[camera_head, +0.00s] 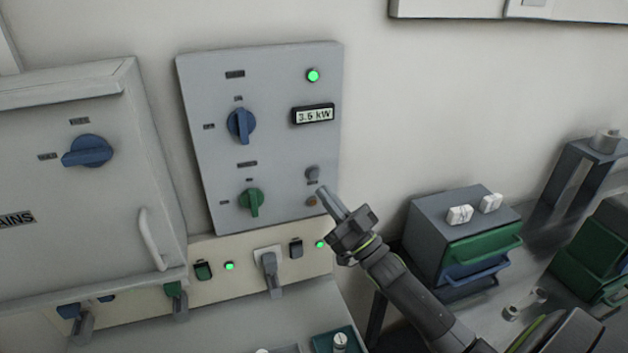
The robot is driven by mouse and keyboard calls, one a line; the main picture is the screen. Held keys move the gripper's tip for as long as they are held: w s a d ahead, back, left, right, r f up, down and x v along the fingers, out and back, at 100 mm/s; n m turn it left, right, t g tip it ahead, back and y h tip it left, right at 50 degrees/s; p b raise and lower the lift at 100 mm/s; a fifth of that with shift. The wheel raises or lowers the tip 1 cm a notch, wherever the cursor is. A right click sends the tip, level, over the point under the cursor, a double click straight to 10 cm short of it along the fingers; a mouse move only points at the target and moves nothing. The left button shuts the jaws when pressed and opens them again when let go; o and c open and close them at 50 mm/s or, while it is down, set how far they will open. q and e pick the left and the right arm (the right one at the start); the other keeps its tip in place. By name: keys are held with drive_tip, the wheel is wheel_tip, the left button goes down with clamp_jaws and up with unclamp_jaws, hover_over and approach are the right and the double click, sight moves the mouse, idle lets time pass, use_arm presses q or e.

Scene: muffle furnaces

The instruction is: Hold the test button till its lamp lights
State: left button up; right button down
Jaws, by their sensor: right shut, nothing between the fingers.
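A grey wall panel (270,140) carries a small round grey button (312,173) at its lower right, with a tiny label under it that I cannot read. Below the label is a small brown-orange lamp (311,201), which looks unlit. My right gripper (323,192) is shut and empty. Its fingertips are just below and right of the grey button, close to the lamp. I cannot tell whether they touch the panel. My left gripper is not in view.
The panel also has a blue knob (241,124), a green knob (251,201), a lit green lamp (313,76) and a display (313,115) reading 3.6 kW. A mains cabinet (110,190) stands left. A drawer unit (425,230) stands right of my arm.

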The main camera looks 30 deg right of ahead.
sight(313, 174)
drive_tip(key=shift+w+d+b, duration=0.2)
drive_tip(key=shift+w+b, duration=0.1)
drive_tip(key=shift+w, duration=0.45)
drive_tip(key=shift+w+d+b, duration=0.15)
drive_tip(key=shift+w+b, duration=0.15)
drive_tip(key=shift+w, duration=0.45)
idle(0.9)
drive_tip(key=shift+w+d, duration=0.1)
drive_tip(key=shift+w, duration=0.3)
drive_tip(key=shift+w+d+b, duration=0.1)
drive_tip(key=shift+w+b, duration=0.35)
drive_tip(key=shift+b, duration=0.05)
idle(0.5)
idle(0.4)
drive_tip(key=shift+s+a+p, duration=0.2)
drive_tip(key=shift+s+p, duration=0.3)
drive_tip(key=shift+s, duration=0.4)
